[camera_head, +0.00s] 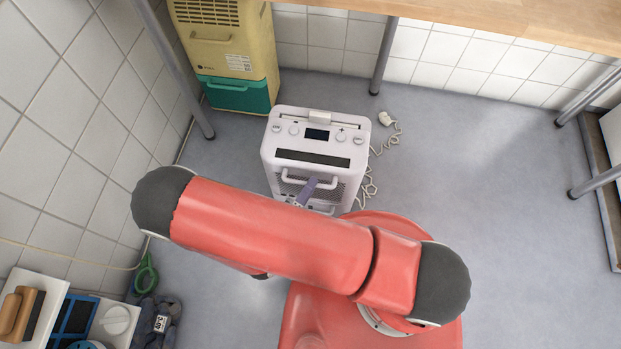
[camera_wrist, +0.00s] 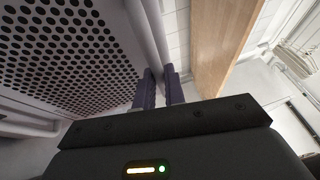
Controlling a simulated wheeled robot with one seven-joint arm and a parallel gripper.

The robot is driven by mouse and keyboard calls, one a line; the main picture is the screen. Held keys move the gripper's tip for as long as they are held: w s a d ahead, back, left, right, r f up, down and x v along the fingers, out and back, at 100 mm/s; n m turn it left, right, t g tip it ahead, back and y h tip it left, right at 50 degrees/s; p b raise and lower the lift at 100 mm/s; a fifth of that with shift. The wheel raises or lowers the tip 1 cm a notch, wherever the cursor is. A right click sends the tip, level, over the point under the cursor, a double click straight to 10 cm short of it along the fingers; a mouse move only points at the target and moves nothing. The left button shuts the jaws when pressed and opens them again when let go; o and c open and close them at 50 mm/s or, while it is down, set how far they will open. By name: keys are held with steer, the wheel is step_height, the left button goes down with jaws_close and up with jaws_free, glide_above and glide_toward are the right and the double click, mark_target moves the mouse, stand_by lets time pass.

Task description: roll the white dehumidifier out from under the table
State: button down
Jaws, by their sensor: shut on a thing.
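The white dehumidifier (camera_head: 318,147) stands upright on the grey floor, with a dark display and knobs on top and a handle across its front. It stands in front of the wooden table (camera_head: 490,18), near the table's left legs. My gripper (camera_head: 305,192) is at the dehumidifier's front, at the handle, partly hidden by my red arm. In the wrist view, the two purple fingers of my gripper (camera_wrist: 158,90) are closed around a white bar beside the perforated front panel (camera_wrist: 65,45) of the dehumidifier. The lower part of the dehumidifier is hidden behind my arm.
A yellow and green unit (camera_head: 228,50) stands behind at the left by the tiled wall. A cream coiled cord with a plug (camera_head: 385,118) lies right of the dehumidifier. Table legs (camera_head: 384,57) stand behind. Small items (camera_head: 70,315) lie front left. The floor at right is clear.

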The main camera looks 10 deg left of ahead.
steer(key=shift+s+f, duration=0.1)
steer(key=shift+s, duration=0.2)
steer(key=c, duration=1.5)
jaws_free()
steer(key=b+v, duration=0.1)
steer(key=v, duration=0.6)
steer(key=shift+s+a, duration=0.2)
steer(key=shift+s, duration=0.1)
